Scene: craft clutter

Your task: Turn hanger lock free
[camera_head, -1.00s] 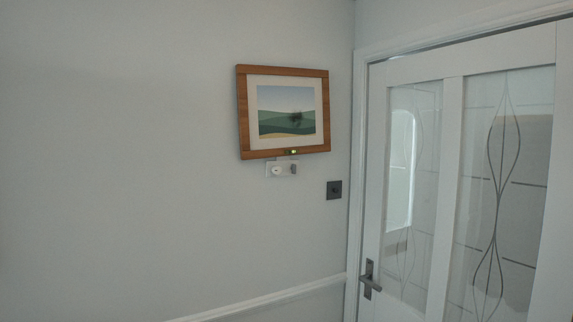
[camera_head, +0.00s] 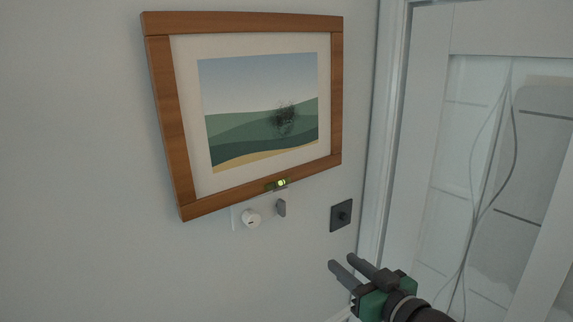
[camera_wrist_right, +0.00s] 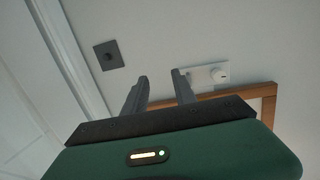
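The hanger lock is a white plate (camera_head: 238,222) on the wall under the picture frame. It carries a round white knob (camera_head: 251,218) and a small grey tab (camera_head: 281,208). The framed picture (camera_head: 172,110) hangs just above it, with a small green-lit level (camera_head: 277,184) on its bottom edge. My right gripper (camera_head: 341,264) is open and empty, below and to the right of the lock. In the right wrist view, the fingers (camera_wrist_right: 160,80) are apart, and the white plate with its knob (camera_wrist_right: 221,73) lies just right of the right fingertip. My left gripper is not in view.
A dark square wall switch (camera_head: 341,216) sits between the lock and the door frame. It also shows in the right wrist view (camera_wrist_right: 108,55). A white glazed door (camera_head: 425,130) stands at the right. The wall (camera_head: 80,170) at the left is bare.

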